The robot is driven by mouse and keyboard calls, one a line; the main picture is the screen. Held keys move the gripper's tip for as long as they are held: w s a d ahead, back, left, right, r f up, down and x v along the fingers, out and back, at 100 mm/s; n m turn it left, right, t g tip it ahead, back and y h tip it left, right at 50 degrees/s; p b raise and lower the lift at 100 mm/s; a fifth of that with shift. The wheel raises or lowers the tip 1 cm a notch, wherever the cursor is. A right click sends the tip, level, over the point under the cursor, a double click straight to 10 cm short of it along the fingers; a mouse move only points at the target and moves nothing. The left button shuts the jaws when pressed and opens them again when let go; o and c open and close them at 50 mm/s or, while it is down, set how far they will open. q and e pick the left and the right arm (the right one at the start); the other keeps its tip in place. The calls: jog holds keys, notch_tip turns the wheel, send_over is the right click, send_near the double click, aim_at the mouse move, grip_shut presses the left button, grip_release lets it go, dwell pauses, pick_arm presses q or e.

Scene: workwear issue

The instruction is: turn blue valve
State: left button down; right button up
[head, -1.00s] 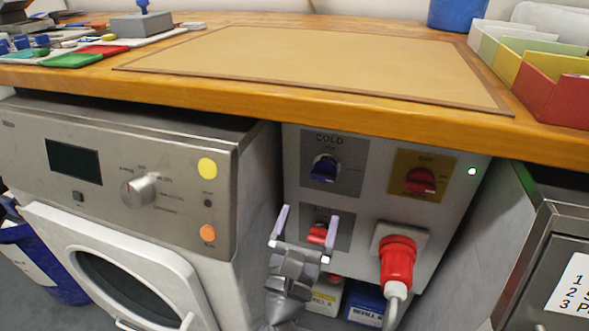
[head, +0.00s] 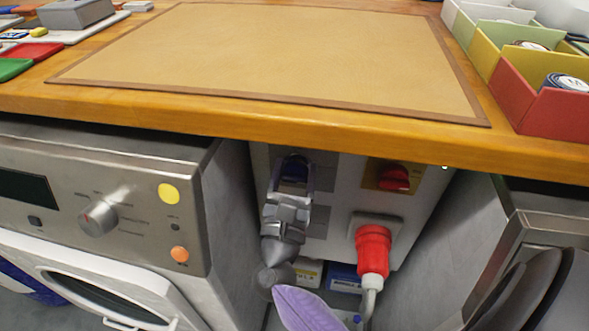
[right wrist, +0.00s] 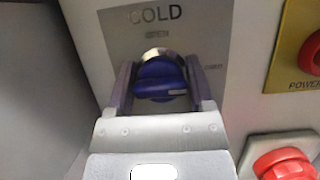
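The blue valve (right wrist: 160,80) is a knob on the grey panel marked COLD (right wrist: 120,32), with a pale mark towards its right end. My right gripper (right wrist: 158,88) has one finger on each side of the knob, and its fingers appear closed against the knob's two ends. In the head view, the right gripper (head: 294,170) reaches up under the table edge and largely covers the blue valve. My left gripper is not in view.
A red knob (head: 393,179) on a yellow plate and a red plug (head: 373,250) with a cable are to the right. The wooden tabletop (head: 200,120) overhangs the panel. A washing machine (head: 130,190) stands left and a metal cabinet (head: 545,215) right.

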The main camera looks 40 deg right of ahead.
jog(key=c, duration=0.6)
